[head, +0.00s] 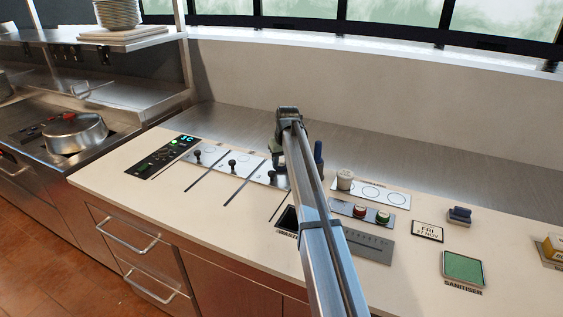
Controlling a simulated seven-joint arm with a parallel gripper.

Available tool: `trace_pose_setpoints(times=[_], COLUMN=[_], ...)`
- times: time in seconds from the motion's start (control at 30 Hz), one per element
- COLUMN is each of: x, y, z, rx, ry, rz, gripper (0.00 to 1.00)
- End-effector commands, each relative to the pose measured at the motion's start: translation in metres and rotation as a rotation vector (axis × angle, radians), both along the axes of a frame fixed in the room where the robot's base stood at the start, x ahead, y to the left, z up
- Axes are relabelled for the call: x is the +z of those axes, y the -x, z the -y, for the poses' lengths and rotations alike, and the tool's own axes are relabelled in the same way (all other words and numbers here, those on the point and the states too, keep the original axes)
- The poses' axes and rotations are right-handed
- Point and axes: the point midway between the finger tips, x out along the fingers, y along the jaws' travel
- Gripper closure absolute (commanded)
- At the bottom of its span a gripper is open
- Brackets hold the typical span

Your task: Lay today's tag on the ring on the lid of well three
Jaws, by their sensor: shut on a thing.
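Well lids lie in a row on the counter, each with a black knob and a printed ring. The lid marked 3 (264,178) is the right one of those I can make out, and my gripper and arm cover its right part and its ring. My gripper (280,160) is over or just behind this lid, pointing down. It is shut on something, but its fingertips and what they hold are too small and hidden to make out. A sign (427,231) seems to read FRI 21 NOV. No loose tag can be clearly told.
A plate with rings (385,196) bears a pale round piece (345,179). Red (360,210) and green (383,216) round pieces sit in front.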

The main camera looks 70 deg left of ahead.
Motion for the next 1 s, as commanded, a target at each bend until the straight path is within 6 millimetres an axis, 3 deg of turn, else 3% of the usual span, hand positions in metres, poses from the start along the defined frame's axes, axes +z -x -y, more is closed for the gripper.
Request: trace_pose_setpoints(times=[0.23,0.27,0.5,0.8,1.0], x=[-0.003,-0.003,-0.002,0.0,0.02], y=[0.0,0.0,0.0,0.0,0.0], z=[0.0,0.0,0.0,0.0,0.005], rx=[0.0,0.0,0.0,0.0,0.0], ry=[0.0,0.0,0.0,0.0,-0.003], rz=[0.0,0.0,0.0,0.0,0.001], gripper=[0.9,0.58,0.35,0.34,0.34])
